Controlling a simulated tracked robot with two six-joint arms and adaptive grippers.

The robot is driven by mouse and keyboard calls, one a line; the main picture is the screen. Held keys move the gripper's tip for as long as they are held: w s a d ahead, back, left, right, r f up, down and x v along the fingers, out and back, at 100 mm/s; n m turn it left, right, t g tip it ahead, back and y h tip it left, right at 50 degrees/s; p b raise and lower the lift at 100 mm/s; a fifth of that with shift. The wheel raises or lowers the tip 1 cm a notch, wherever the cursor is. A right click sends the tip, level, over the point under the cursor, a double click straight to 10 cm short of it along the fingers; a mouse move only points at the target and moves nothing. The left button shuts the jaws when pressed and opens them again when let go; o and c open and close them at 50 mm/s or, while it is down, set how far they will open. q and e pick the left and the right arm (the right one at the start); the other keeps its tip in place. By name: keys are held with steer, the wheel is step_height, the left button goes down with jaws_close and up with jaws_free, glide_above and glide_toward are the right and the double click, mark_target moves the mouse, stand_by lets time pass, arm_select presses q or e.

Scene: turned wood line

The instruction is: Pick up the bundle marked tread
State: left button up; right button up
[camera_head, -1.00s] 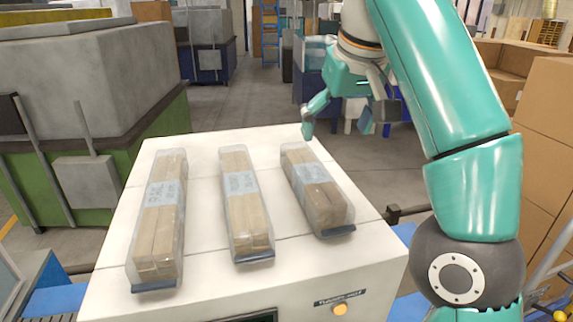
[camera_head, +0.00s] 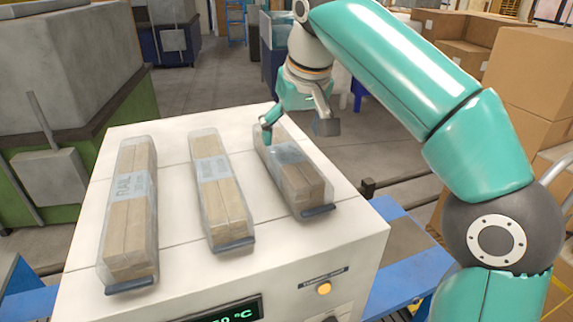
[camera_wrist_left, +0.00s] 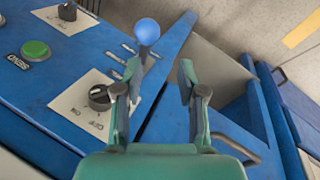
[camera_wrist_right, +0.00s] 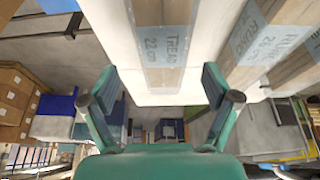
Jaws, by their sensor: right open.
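The bundle marked tread (camera_head: 299,176) is the rightmost of three clear-wrapped wood bundles on a white machine top. Its label reads "TREAD 22 cm" in the right wrist view (camera_wrist_right: 168,46). My right gripper (camera_head: 296,129) is open at the far end of this bundle. In the right wrist view the bundle's end lies ahead, between the open fingers (camera_wrist_right: 160,84), and nothing is gripped. My left gripper (camera_wrist_left: 158,78) is open and empty above a blue control panel; it is outside the head view.
The middle bundle (camera_head: 220,195) and the left bundle marked RAIL (camera_head: 130,220) lie beside it, with gaps between. The white machine top (camera_head: 175,150) is otherwise bare. Cardboard boxes (camera_head: 540,100) stand at right. A blue ball knob (camera_wrist_left: 147,31) rises before my left gripper.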

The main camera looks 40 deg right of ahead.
mark_target(286, 152)
steer(key=x, duration=0.3)
steer(key=shift+w+f, duration=0.1)
steer(key=shift+f, duration=0.15)
steer(key=shift+a+x, duration=0.1)
steer(key=shift+x, duration=1.25)
steer(key=shift+a+x, duration=0.15)
steer(key=shift+x, duration=1.15)
steer(key=c, duration=1.6)
steer(key=shift+r, duration=0.15)
step_height(286, 152, up, 9)
steer(key=shift+w+f, duration=0.1)
steer(key=shift+f+b, duration=0.55)
steer(key=shift+b, duration=0.3)
